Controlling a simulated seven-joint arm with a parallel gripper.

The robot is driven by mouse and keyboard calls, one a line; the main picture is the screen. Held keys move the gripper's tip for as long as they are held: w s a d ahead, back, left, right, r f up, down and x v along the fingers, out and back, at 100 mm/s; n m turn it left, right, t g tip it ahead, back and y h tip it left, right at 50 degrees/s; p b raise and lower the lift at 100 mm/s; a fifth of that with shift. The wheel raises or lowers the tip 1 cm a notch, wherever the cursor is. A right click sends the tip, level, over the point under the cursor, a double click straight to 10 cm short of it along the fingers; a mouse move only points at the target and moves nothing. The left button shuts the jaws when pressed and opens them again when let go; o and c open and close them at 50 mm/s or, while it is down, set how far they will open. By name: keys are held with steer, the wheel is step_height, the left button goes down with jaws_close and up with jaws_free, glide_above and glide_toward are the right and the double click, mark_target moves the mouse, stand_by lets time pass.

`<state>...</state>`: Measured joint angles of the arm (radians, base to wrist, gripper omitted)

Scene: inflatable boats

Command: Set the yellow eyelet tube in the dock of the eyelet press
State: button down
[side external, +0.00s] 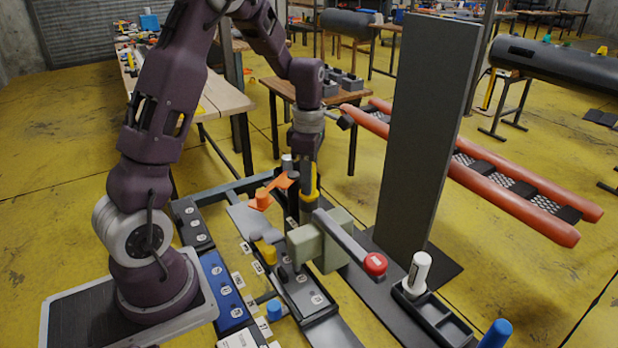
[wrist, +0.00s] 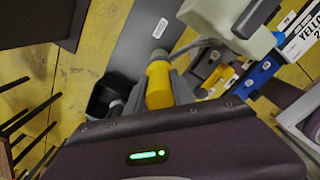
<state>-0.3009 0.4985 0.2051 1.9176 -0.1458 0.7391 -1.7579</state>
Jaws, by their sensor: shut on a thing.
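My gripper (side external: 308,200) points down behind the pale green eyelet press (side external: 331,252). It is shut on the yellow eyelet tube (wrist: 158,88), which sits between the grey fingers in the wrist view; yellow also shows at the gripper in the side view. The press has a grey lever with a red knob (side external: 375,263), and its pale body (wrist: 228,14) is at the top of the wrist view. A dark tray with pale labels (side external: 305,294) lies in front of the press. I cannot tell which part is the dock.
A second yellow piece (side external: 265,250) stands left of the press. Nearby are an orange piece (side external: 262,200), a blue labelled tray (side external: 222,290) and a blue cylinder (side external: 274,309). A tall dark panel (side external: 427,130) and a black tray with a white bottle (side external: 419,270) stand right.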

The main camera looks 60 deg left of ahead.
steer(key=shift+f, duration=0.15)
steer(key=c, duration=1)
jaws_free()
steer(key=shift+o, duration=0.2)
steer(key=o, duration=0.4)
steer(key=shift+r, duration=3.95)
